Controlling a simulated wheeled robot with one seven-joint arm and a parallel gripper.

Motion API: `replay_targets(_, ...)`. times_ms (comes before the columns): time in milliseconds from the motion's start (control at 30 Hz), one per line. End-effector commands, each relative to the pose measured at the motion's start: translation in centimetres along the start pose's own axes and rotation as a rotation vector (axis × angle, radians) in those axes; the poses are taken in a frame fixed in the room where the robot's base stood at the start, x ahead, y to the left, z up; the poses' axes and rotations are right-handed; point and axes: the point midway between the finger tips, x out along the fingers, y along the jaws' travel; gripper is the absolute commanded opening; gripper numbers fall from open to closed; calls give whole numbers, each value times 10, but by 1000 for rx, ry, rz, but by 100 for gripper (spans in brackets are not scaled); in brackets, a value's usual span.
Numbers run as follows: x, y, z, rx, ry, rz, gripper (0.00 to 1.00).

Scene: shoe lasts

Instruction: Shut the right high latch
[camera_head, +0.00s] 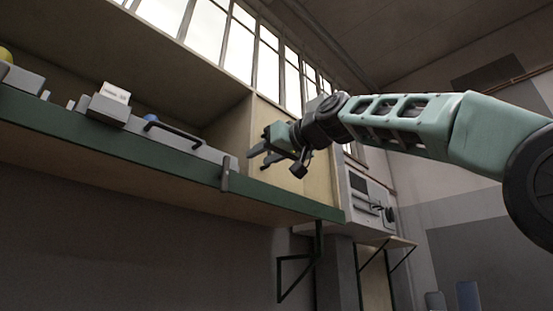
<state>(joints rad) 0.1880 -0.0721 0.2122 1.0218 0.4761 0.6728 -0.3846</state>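A long grey case (190,143) with a black bar handle (175,130) lies on a high green-edged shelf. A narrow grey upright piece (226,174), which looks like the right latch, stands at the shelf's front edge by the right end of the case. Whether it is open or shut is too small to tell. My gripper (257,159) is just right of this piece and slightly above it in the picture, pointing left. Its two fingers are apart with nothing between them. It does not visibly touch the latch, though the depth gap is unclear.
The green shelf edge (150,152) runs across below the case. A grey block with a white label (108,108) and a yellow round thing (5,54) are to the left. A wooden panel (300,183) stands behind my gripper. A grey machine (372,205) is at right.

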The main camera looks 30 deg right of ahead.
Motion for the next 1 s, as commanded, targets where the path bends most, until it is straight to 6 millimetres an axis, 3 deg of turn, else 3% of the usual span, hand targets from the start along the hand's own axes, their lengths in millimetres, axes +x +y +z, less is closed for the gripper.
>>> replay_targets(100,-22,0,2,0,1,0,39)
replay_targets(300,-39,0,0,0,0,-1,39)
replay_targets(1000,-40,0,1,2,-3,-2,39)
